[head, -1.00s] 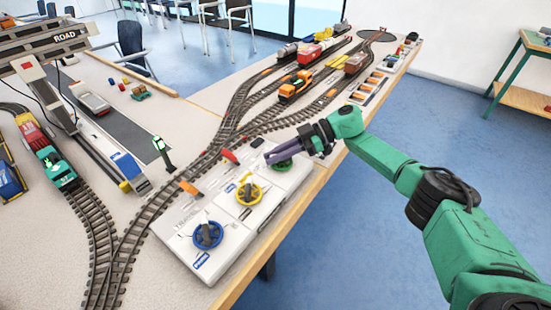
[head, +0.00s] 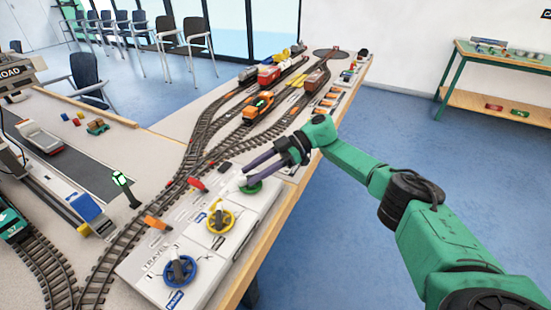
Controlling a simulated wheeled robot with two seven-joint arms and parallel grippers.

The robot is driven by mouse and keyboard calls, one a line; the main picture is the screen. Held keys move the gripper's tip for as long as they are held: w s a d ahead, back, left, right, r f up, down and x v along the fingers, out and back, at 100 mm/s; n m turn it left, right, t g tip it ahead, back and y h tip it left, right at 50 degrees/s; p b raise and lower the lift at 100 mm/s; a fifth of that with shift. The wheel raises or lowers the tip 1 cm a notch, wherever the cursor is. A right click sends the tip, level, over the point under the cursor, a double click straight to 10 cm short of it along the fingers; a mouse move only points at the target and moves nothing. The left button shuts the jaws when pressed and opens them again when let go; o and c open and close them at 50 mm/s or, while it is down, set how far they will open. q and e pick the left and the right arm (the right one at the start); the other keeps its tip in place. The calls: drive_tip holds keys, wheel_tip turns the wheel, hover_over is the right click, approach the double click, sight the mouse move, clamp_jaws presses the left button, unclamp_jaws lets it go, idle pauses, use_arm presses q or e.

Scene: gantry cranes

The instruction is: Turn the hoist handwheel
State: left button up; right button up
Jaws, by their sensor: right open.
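A white control panel (head: 217,262) lies along the table's right edge with three handwheels. The blue handwheel (head: 180,270) is nearest, beside the word TRAVEL. The yellow handwheel (head: 220,221) is in the middle. The green handwheel (head: 251,187) is farthest and partly hidden by my right gripper. I cannot read which wheel is labelled hoist. My right gripper (head: 257,167) is open, with its dark fingers pointing left over the green handwheel. I cannot tell whether they touch it. My left gripper is not in view.
Model railway tracks (head: 190,165) run beside the panel, with an orange locomotive (head: 259,107) and wagons farther back. A small green-lit signal (head: 124,184) stands left of the panel. Open blue floor (head: 365,255) lies right of the table. A green-framed side table (head: 500,70) stands at the back right.

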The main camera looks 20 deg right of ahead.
drive_tip(key=b+v, duration=0.4)
drive_tip(key=v, duration=0.7)
drive_tip(key=shift+s, duration=0.1)
